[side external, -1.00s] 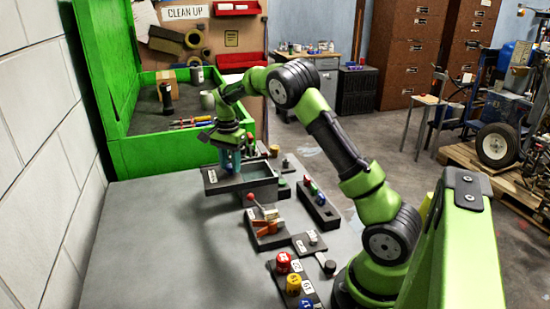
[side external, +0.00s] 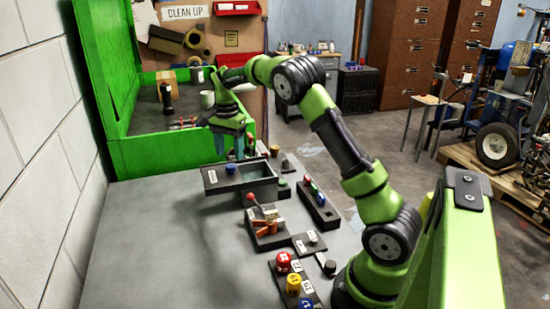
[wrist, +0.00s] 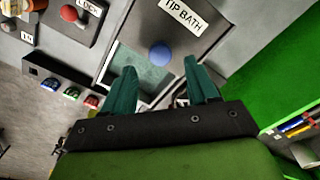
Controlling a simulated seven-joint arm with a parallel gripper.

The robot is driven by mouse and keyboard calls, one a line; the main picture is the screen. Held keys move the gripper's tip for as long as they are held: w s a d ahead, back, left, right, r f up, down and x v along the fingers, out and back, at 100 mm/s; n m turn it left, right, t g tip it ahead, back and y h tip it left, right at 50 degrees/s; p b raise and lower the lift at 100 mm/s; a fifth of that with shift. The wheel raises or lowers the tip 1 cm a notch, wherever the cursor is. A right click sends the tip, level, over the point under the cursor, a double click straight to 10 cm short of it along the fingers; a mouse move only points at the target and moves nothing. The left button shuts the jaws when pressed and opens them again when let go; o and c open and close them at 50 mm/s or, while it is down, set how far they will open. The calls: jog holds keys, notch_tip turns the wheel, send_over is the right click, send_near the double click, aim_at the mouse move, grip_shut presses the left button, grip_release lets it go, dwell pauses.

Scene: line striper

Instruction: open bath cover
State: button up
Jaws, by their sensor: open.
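The bath (side external: 262,186) is a dark rectangular box on the grey bench. Its cover (side external: 212,180), a grey plate, sits shifted to the left, so part of the bath's opening is uncovered. The wrist view shows the cover's "TIP BATH" label (wrist: 184,16) and pale greenish contents (wrist: 140,72) in the opening. A blue knob (side external: 231,169) stands on the cover; it also shows in the wrist view (wrist: 160,54). My gripper (side external: 229,155) is open and empty, its teal fingers apart from the knob and above it. In the wrist view the knob appears between and beyond the fingertips (wrist: 162,66).
A rack with coloured buttons (side external: 318,198) and a block with a red-balled lever (side external: 266,222) stand near the bath. Red, yellow and blue numbered knobs (side external: 292,283) are at the front. A green-walled bin (side external: 180,152) stands behind. The bench's left side is clear.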

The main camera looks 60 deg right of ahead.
aim_at(231, 165)
notch_tip(231, 165, up, 12)
jog(key=shift+r, duration=0.25)
jog(key=s+a+f+n+t+y, duration=0.2)
jog(key=s+a+n+t, duration=0.5)
jog(key=s+a+n, duration=0.7)
jog(key=s+a+f, duration=0.1)
jog(key=s+a, duration=0.7)
jog(key=s, duration=0.1)
jog(key=shift+s+a, duration=0.3)
